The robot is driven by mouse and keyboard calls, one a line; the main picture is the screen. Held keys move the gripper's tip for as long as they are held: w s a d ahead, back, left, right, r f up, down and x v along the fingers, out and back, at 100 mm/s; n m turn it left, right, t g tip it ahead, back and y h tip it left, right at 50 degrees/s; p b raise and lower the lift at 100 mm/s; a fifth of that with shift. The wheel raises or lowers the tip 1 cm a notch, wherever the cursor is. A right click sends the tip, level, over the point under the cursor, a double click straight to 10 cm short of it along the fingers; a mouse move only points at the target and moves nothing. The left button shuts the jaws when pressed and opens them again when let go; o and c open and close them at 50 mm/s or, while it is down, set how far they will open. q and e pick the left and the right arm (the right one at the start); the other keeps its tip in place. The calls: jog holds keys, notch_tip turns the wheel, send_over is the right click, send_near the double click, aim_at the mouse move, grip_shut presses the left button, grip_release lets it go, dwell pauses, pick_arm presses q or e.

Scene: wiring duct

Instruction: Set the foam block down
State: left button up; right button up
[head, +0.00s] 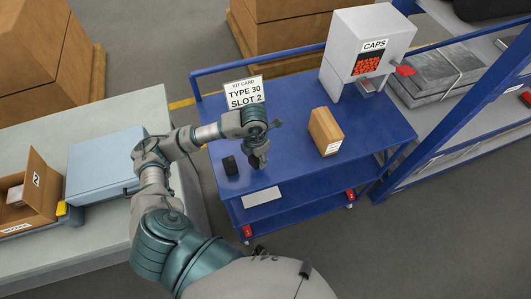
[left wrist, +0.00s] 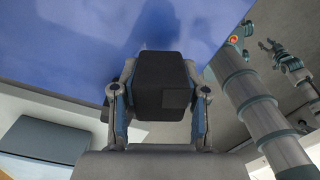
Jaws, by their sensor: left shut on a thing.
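My left gripper (head: 258,157) is over the blue cart top (head: 290,115), in front of the kit card. In the left wrist view it is shut on a dark foam block (left wrist: 162,82), which sits between the two fingers. In the head view the hand hides most or all of that block. A shadow falls on the blue surface beyond the block; whether the block touches the surface I cannot tell. My right gripper (left wrist: 269,46) shows small in the left wrist view, its fingers spread and empty; the head view does not show it.
A small black block (head: 230,165) stands on the cart left of my gripper. A kit card (head: 244,94) reads TYPE 30, SLOT 2. A tan box (head: 325,131) and a CAPS dispenser (head: 362,45) stand to the right. Blue cart top is clear between gripper and tan box.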

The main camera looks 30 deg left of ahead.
pick_arm(q)
jog(key=w, duration=0.2)
jog(key=w+d, duration=0.1)
jog(key=w, duration=0.1)
jog(key=shift+w+f, duration=0.2)
jog(key=shift+w, duration=0.1)
jog(key=shift+a+f+p, duration=0.15)
jog(key=shift+f+p, duration=0.05)
jog(key=shift+f, duration=0.75)
jog(key=shift+a+f+p, duration=0.15)
jog(key=shift+f, duration=0.75)
jog(key=o, duration=0.9)
jog(key=shift+d, duration=0.1)
jog(key=shift+o, duration=0.2)
jog(key=shift+d, duration=0.1)
notch_tip(320, 180, up, 12)
